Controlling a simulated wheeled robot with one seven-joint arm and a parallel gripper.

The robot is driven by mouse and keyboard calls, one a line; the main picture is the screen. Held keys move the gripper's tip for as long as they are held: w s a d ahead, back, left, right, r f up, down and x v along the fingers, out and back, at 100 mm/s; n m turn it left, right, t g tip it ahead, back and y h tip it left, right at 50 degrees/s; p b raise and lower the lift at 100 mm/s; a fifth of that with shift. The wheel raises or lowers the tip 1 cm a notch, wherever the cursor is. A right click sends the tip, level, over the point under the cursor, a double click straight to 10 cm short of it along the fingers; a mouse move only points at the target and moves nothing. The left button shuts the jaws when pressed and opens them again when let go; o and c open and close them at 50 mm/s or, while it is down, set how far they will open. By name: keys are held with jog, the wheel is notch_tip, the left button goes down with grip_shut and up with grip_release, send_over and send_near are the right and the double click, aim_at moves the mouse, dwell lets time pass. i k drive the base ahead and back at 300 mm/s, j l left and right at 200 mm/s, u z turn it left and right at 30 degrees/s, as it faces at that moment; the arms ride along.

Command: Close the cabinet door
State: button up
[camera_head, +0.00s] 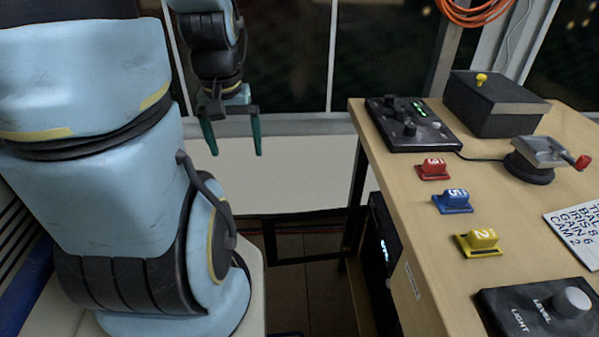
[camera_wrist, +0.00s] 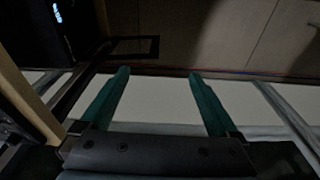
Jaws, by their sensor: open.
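The cabinet (camera_head: 383,262) is a black unit under the right-hand table, with small lit marks on its front; it also shows at the upper left of the wrist view (camera_wrist: 58,18). Its door appears to be the dark-framed panel (camera_head: 270,243) standing out to the left from the cabinet, swung open over the floor. The door also shows in the wrist view (camera_wrist: 156,47), beyond my left finger. My gripper (camera_head: 236,155) is open and empty, its two green fingers pointing down, above and left of the door and apart from it. It also shows in the wrist view (camera_wrist: 158,73).
The wooden table (camera_head: 400,235) holds a control panel (camera_head: 415,124), a black box (camera_head: 495,103), a lever unit (camera_head: 540,155) and red, blue and yellow blocks. A white wall panel (camera_head: 290,175) stands behind my gripper. Brown floor (camera_head: 312,295) is free below the door.

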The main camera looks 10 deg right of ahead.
aim_at(268, 222)
jog(key=i+j+u, duration=0.15)
jog(key=i+j, duration=0.2)
jog(key=i, duration=0.15)
jog(key=i+j+u, duration=0.15)
jog(key=i, duration=0.35)
jog(key=i+j+u, duration=0.2)
jog(key=i+j, duration=0.15)
jog(key=i, duration=0.2)
